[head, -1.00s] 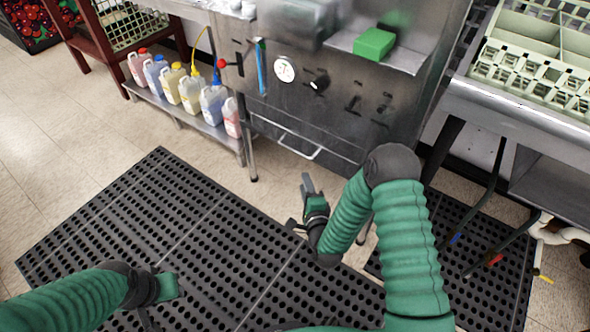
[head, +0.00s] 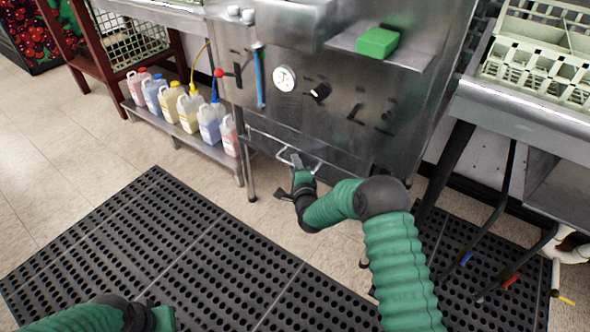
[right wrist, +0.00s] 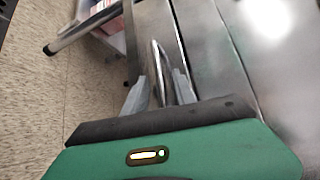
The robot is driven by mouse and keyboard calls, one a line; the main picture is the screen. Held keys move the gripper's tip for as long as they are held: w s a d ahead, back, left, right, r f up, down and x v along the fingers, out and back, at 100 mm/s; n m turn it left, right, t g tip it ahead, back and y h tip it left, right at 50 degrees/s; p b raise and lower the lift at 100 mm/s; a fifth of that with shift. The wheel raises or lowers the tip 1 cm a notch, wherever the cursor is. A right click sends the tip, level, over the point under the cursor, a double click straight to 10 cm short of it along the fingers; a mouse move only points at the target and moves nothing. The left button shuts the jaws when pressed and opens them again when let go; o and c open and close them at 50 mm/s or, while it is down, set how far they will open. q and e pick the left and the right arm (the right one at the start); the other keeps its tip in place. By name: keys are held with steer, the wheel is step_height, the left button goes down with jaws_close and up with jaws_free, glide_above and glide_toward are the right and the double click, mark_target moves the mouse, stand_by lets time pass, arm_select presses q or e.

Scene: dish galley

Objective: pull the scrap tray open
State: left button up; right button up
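The scrap tray (head: 262,138) is a low steel drawer front at the bottom of the steel machine, with a thin bar handle (head: 313,166) standing out from it. It looks closed. I cannot tell whether either finger touches the bar. My left gripper (head: 163,319) shows only in part at the bottom left, its fingers out of sight.
A low shelf (head: 205,147) with several coloured jugs (head: 188,108) stands left of the machine. A steel table (head: 525,120) with pale racks (head: 540,62) is at the right. Black perforated mats (head: 165,245) cover the floor before the machine. A green sponge (head: 377,42) lies on the machine's ledge.

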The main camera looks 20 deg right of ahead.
jaws_close()
steer(key=shift+s+f, duration=0.1)
steer(key=shift+f, duration=0.05)
stand_by(1.3)
